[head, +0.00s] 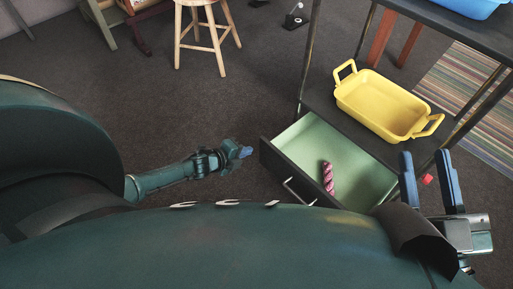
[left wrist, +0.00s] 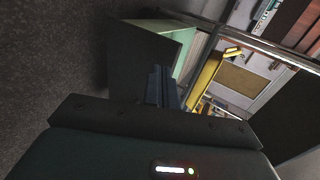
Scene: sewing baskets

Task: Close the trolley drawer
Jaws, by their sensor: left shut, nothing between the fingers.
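The trolley drawer (head: 290,172) stands pulled out, with a dark front, a bar handle (head: 299,193) and a pale green inside. A pink twisted skein (head: 328,178) lies in it. My left gripper (head: 245,152) is shut and empty, just left of the drawer's far front corner in the head view. In the left wrist view its fingers (left wrist: 161,86) point at the drawer's dark panel (left wrist: 140,60); I cannot tell whether they touch it.
The trolley (head: 318,92) holds a yellow basket (head: 385,105) on its lower shelf and a blue basket (head: 468,5) on top. A wooden stool (head: 203,38) stands at the back. A striped rug (head: 470,105) lies right. Carpet left of the drawer is clear.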

